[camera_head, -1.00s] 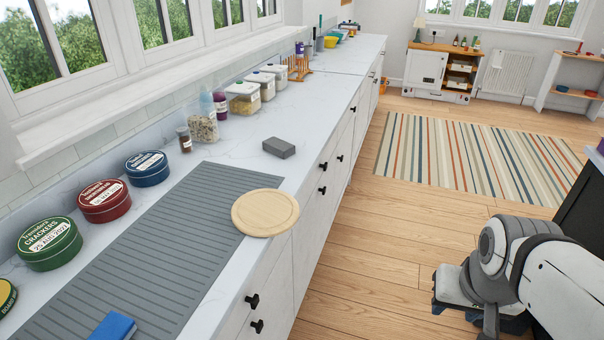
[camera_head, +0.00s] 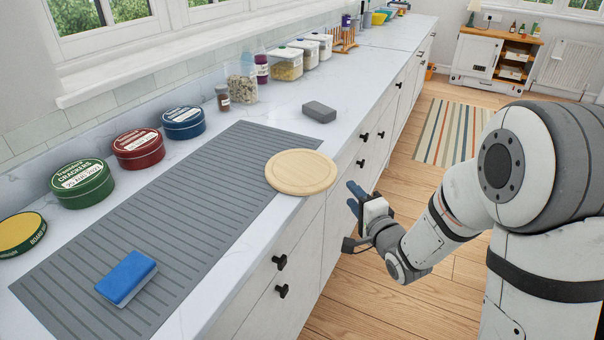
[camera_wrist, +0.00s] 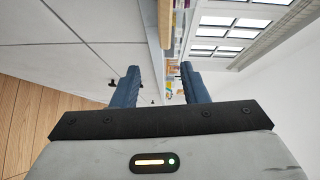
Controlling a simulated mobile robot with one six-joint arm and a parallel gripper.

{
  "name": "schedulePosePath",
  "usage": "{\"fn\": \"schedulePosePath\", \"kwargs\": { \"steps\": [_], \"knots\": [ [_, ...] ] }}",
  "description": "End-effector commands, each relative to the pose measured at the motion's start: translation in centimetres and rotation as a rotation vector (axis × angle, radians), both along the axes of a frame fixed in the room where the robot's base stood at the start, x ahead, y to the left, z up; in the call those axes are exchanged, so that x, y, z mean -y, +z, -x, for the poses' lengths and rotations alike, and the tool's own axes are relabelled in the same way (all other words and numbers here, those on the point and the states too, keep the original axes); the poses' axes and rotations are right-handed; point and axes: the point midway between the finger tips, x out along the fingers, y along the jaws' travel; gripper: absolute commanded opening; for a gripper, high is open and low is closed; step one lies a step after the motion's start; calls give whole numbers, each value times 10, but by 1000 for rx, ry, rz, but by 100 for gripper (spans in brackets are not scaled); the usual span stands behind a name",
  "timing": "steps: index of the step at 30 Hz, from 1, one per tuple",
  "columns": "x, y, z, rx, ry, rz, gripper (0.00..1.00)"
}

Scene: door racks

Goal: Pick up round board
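The round board (camera_head: 300,172) is a pale wooden disc. It lies flat on the grey ribbed mat and the white counter, with its near right edge at or just over the counter's front edge. My gripper (camera_head: 353,198) is just right of the board, in front of the drawers and a little below the counter top. It does not touch the board. In the wrist view the two blue fingers (camera_wrist: 158,84) stand apart with nothing between them, so the gripper is open. The board cannot be made out clearly in the wrist view.
The grey mat (camera_head: 165,235) holds a blue sponge (camera_head: 127,278). Round tins (camera_head: 138,149) line the wall side. A grey block (camera_head: 319,112) lies beyond the board. Jars and containers (camera_head: 287,64) stand further back. Black knobs (camera_head: 280,262) stick out from the drawers.

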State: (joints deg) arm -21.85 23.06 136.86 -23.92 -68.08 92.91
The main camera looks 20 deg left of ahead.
Motion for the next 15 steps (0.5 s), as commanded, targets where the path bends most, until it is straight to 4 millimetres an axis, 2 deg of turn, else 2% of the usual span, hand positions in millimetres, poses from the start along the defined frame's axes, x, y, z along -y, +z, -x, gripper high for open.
{"fn": "schedulePosePath", "kwargs": {
  "steps": [1, 5, 15],
  "knots": [
    [-8, -6, 4, -10, 23, -46, 40],
    [-18, -6, 7, -20, 55, -119, 40],
    [-47, -1, -17, -20, 62, -132, 40]
  ]
}}
